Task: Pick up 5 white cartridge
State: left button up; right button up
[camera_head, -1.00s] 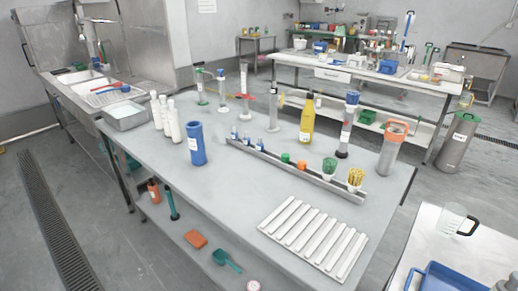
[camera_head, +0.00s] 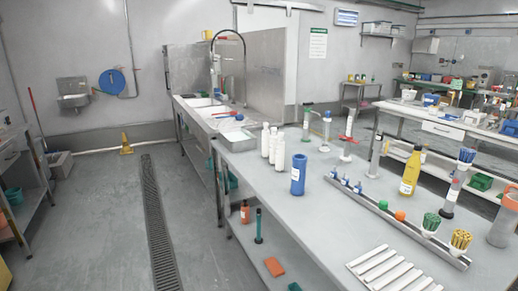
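No item is clearly marked as a white cartridge. A group of white upright bottles (camera_head: 279,153) stands on the left part of the steel table (camera_head: 300,220), left of a blue cylinder (camera_head: 298,175). A white ribbed piece made of parallel long bars (camera_head: 385,268) lies flat at the table's front right, cut off by the bottom picture edge. Neither of my grippers is in view.
A metal rail (camera_head: 385,212) on the table holds small bottles and brush heads. A yellow bottle (camera_head: 410,172) stands behind it. A sink (camera_head: 205,102) adjoins the table's far left end. Open floor (camera_head: 105,225) with a drain grate (camera_head: 158,225) lies left.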

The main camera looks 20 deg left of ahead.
aim_at(273, 138)
jog(key=u, duration=0.75)
jog(key=k, duration=0.25)
jog(key=u, duration=1)
jog(key=k, duration=1.05)
jog(key=u, duration=0.55)
jog(key=i, duration=1.7)
jog(key=z, duration=0.55)
jog(key=i, duration=2)
jog(key=z, duration=0.25)
